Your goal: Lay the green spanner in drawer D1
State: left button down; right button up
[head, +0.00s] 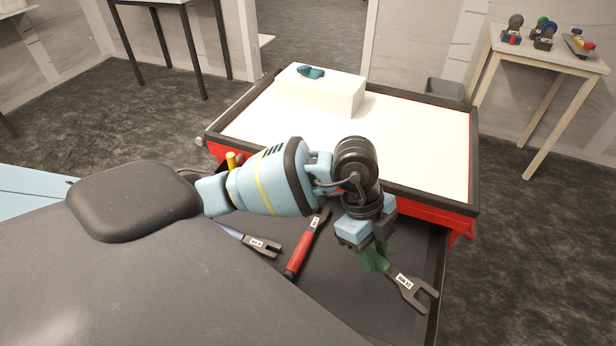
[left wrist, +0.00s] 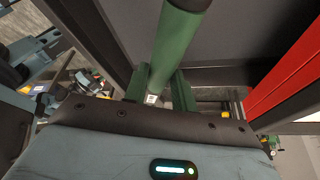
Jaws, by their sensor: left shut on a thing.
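The green spanner has a green handle (head: 376,259) and a dark forked head with a white label. My left gripper (head: 379,249) is shut on the handle, which also runs up between its fingers in the left wrist view (left wrist: 178,45). The spanner is over the right part of an open, dark-lined drawer (head: 345,282) of a red cabinet. Its head is near the drawer's right wall. I cannot tell whether it touches the floor. No drawer label is readable. My right gripper is not in view.
A red-handled spanner (head: 302,255) and a blue-handled spanner (head: 250,241) lie in the drawer, left of the green one. A white block (head: 322,92) stands on the cabinet's white top (head: 420,135).

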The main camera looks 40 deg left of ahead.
pick_arm(q)
jog(key=n, duration=0.1)
jog(key=n+t, duration=0.1)
jog(key=n, duration=0.2)
jog(key=shift+s+d+f+n+t, duration=0.15)
jog(key=shift+d+f+n+t, duration=0.15)
jog(key=shift+d+f+t, duration=0.1)
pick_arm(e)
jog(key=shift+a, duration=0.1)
pick_arm(q)
send_over(372, 291)
jog(key=a, duration=0.2)
jog(key=f, duration=0.4)
jog(key=shift+s+d+f+b, duration=0.25)
jog(key=shift+b, duration=0.05)
jog(key=shift+f+b, duration=0.4)
jog(key=shift+f, duration=2.35)
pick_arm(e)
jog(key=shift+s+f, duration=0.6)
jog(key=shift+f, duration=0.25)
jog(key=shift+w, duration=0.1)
pick_arm(q)
jog(key=c, duration=1.1)
grip_release()
jog(key=shift+f, duration=0.1)
jog(key=shift+c, duration=0.2)
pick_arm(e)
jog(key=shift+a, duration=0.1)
